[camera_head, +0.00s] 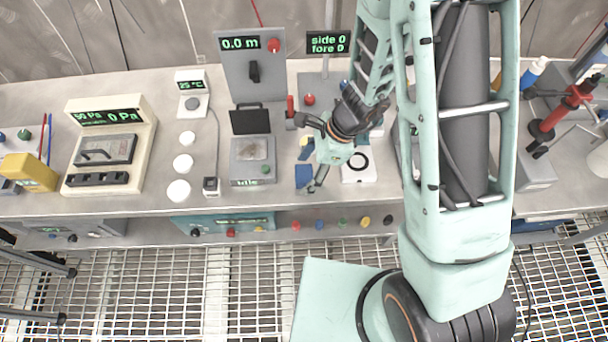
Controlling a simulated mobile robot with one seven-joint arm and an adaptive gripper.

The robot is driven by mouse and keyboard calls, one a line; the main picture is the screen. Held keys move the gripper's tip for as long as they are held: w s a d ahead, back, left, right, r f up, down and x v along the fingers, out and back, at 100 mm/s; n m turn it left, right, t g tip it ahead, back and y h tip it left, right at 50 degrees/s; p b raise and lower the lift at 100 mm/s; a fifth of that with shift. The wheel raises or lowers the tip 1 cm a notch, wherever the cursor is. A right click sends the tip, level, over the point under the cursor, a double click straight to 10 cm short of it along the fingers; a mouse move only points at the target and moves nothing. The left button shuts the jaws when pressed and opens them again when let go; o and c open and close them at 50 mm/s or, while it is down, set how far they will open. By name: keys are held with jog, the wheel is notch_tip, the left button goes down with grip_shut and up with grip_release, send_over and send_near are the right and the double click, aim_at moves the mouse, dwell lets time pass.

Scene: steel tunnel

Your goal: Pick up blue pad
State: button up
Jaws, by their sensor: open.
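A small blue pad (303,176) lies on the steel bench in the middle of the view, just right of a grey box with a raised black lid. Another blue patch with yellow beside it shows a little behind the pad, partly hidden by my gripper. My gripper (307,152) reaches over this spot from the right with its fingers spread and nothing between them. One finger is close to the pad's right edge; whether it touches the pad cannot be told.
The grey box with the black lid (252,160) stands left of the pad. A white block with a black ring (358,168) stands to the right. White discs (182,163) and a beige pressure meter (109,146) are further left. Displays stand behind.

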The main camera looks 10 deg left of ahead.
jog(key=c, duration=1)
jog(key=shift+r, duration=0.15)
jog(key=shift+c, duration=0.2)
